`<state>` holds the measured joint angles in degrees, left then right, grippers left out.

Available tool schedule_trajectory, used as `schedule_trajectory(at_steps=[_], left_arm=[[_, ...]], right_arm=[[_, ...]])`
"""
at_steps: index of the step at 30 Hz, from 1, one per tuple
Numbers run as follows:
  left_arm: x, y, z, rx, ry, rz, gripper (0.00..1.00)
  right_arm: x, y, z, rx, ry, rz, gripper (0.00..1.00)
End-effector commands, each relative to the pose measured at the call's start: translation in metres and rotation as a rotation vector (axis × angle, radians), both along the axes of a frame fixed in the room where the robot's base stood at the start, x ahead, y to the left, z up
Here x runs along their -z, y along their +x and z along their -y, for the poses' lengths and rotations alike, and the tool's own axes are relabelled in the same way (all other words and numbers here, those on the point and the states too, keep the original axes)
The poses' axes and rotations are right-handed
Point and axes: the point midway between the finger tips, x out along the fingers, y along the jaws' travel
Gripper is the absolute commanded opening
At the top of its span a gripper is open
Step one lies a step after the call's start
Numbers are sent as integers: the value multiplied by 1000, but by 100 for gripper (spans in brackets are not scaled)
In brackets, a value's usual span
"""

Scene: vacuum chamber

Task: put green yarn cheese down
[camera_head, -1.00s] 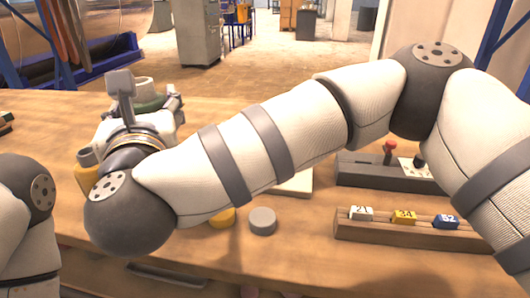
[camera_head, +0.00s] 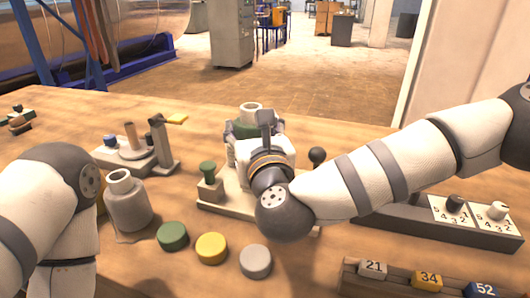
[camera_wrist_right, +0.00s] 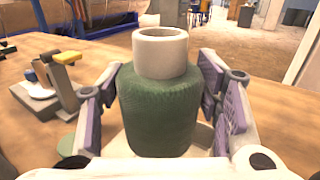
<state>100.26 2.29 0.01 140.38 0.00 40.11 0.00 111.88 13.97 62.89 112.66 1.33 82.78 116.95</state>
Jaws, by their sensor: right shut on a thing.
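The green yarn cheese (camera_wrist_right: 160,108) is dark green yarn wound on a white tube. It stands upright between the purple-padded fingers of my right gripper (camera_wrist_right: 160,115) in the wrist view. In the head view its green body and white tube top (camera_head: 251,108) show behind my right wrist. The right gripper (camera_head: 255,130) is shut on it, above or near a pale board (camera_head: 215,198). My wrist hides most of the board and the cheese's underside, so I cannot tell whether it touches anything. My left arm comes in from the left; its gripper is not in view.
A grey bottle (camera_head: 128,205) stands beside my left arm. Green (camera_head: 172,236), yellow (camera_head: 211,248) and grey (camera_head: 255,261) discs lie in front. A device with a post (camera_head: 157,145) stands left. A dial panel (camera_head: 480,222) and a numbered-block rack (camera_head: 350,282) are right.

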Motion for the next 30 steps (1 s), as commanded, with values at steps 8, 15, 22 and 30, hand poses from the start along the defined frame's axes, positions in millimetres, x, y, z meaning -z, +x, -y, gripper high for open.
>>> schedule_trajectory(at_steps=[8, 15, 22, 30], left_arm=[[7, -8, 0, 0, 0, -29, 47], [30, -32, 0, 0, 0, -117, 47], [27, -29, 0, 0, 0, -105, 47], [28, -30, 0, 0, 0, -109, 47]], right_arm=[[24, 10, 14, 1, 2, -6, 26], [72, 15, 23, -1, 2, -12, 26], [64, 14, 23, -1, 1, -1, 26], [66, 14, 23, 0, 1, 0, 78]])
